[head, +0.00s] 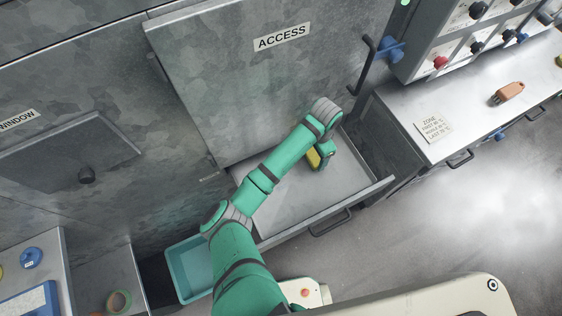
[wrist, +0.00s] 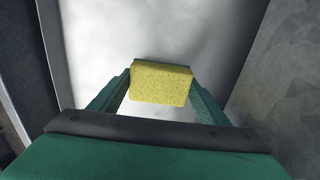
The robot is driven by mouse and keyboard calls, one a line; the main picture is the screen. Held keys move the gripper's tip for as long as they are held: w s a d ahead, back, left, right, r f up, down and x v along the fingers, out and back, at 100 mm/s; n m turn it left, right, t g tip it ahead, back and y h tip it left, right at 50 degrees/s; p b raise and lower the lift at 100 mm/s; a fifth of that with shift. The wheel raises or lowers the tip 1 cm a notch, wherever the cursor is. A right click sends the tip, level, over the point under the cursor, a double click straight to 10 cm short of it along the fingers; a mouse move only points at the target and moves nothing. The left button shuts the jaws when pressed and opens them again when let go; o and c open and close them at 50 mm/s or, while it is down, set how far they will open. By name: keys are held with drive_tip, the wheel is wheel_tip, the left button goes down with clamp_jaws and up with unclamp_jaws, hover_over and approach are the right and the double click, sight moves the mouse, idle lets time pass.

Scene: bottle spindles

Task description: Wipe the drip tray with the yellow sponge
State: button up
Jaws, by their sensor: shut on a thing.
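The yellow sponge (wrist: 160,84) is held between the two fingers of my gripper (wrist: 160,92) in the wrist view. In the head view the sponge (head: 313,159) shows as a small yellow patch beside my gripper (head: 322,157). My gripper is shut on it, over the drip tray (head: 290,200), a grey metal tray drawn out below the access panel. The tray's pale floor (wrist: 210,35) shows behind the sponge in the wrist view. I cannot tell whether the sponge touches the floor.
The ACCESS panel (head: 250,75) stands behind the tray. A dark handle with a blue part (head: 391,50) is to its right. A teal bin (head: 190,273) sits left of the tray. A bench with an orange object (head: 508,93) is at right. The tray's front half looks bare.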

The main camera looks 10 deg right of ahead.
drive_tip(key=shift+s+r, duration=0.1)
drive_tip(key=shift+r, duration=2.3)
